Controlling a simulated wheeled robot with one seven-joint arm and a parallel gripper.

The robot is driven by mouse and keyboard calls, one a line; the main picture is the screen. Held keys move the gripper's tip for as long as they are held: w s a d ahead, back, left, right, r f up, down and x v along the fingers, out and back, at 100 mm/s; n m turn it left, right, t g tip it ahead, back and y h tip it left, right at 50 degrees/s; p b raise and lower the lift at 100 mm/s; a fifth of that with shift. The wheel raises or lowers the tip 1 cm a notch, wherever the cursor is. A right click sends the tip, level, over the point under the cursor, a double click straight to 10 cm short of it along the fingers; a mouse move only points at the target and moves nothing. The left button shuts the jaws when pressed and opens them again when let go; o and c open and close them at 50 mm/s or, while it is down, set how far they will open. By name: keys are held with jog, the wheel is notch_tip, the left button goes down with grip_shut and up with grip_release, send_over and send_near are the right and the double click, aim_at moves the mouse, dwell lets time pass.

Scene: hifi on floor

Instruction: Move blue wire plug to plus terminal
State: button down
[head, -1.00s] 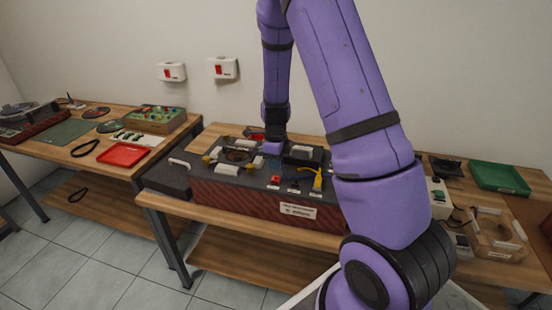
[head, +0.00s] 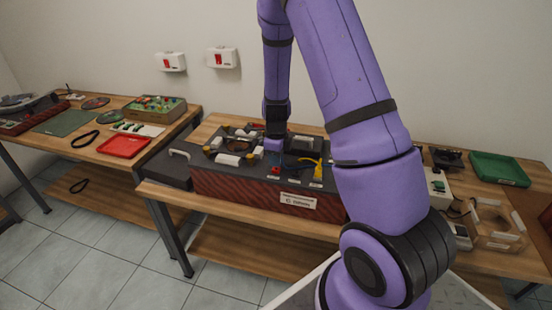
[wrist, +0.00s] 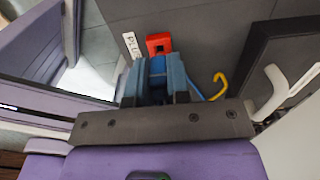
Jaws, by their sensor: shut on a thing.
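My gripper (wrist: 155,95) is shut on the blue wire plug (wrist: 157,70), which sits between its fingers in the wrist view. A thin blue wire (wrist: 194,88) runs off to the right of the fingers. The red terminal block (wrist: 158,40), with a dark opening, lies just beyond the plug's end, beside a white label (wrist: 131,45) reading "PL". I cannot tell whether plug and block touch. In the head view, my gripper (head: 274,145) is just behind the red terminal (head: 276,169) on the dark box (head: 240,188); the plug is too small to make out there.
A yellow wire (head: 318,170) stands up on the box right of the red terminal. White blocks (head: 228,159) and a round dark part sit on its left. A green tray (head: 498,169) lies on the right bench; a red tray (head: 124,146) is on the left table.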

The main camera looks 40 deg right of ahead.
jog(key=shift+f, duration=1)
dwell(3.2)
jog(key=c, duration=1)
grip_release()
jog(key=shift+r, duration=0.1)
notch_tip(320, 180, up, 16)
jog(key=shift+f, duration=0.2)
dwell(0.4)
